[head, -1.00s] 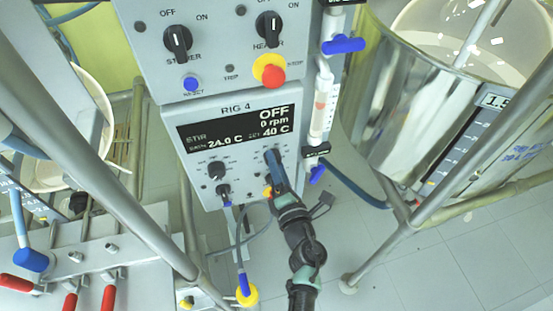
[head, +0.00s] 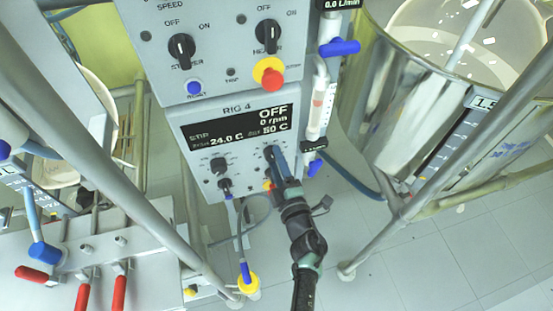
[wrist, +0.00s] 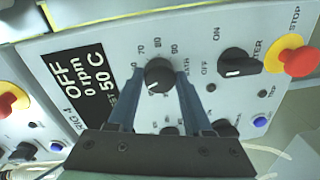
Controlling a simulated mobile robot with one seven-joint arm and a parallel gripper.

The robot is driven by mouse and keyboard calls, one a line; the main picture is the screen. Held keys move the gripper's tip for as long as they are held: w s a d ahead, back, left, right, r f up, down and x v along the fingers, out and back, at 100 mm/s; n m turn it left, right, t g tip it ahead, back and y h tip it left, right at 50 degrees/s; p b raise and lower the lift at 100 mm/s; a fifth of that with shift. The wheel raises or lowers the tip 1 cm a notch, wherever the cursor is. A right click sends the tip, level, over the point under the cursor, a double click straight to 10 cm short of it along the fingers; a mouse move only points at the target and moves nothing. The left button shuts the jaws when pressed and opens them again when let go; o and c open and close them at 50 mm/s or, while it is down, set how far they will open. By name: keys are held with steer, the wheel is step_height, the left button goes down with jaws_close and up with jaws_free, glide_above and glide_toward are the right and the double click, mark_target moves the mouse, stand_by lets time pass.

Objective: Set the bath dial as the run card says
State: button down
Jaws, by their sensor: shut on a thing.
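The bath dial (wrist: 159,73) is a round black knob with a white pointer line, on the light grey RIG 4 panel (head: 235,100). Scale numbers including 70, 80 and 90 show around it in the wrist view. My gripper (wrist: 157,84) has one blue finger on each side of the knob and is shut on it. In the head view my gripper (head: 278,162) reaches the panel's right side and mostly hides the dial. The black display (head: 240,122) reads OFF, 0 rpm, 24.0 C and a set value of 50 C. I cannot make out a run card.
The stirrer switch (head: 181,47), heater switch (head: 267,36) and red stop button (head: 270,73) sit above. Another knob (head: 218,166) lies left of the dial.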

stand_by(0.5)
steer(key=shift+c, duration=1.6)
jaws_free()
steer(key=shift+s, duration=0.1)
steer(key=p+v, duration=0.2)
steer(key=v, duration=1)
steer(key=shift+s+d, duration=0.15)
steer(key=shift+s, duration=0.25)
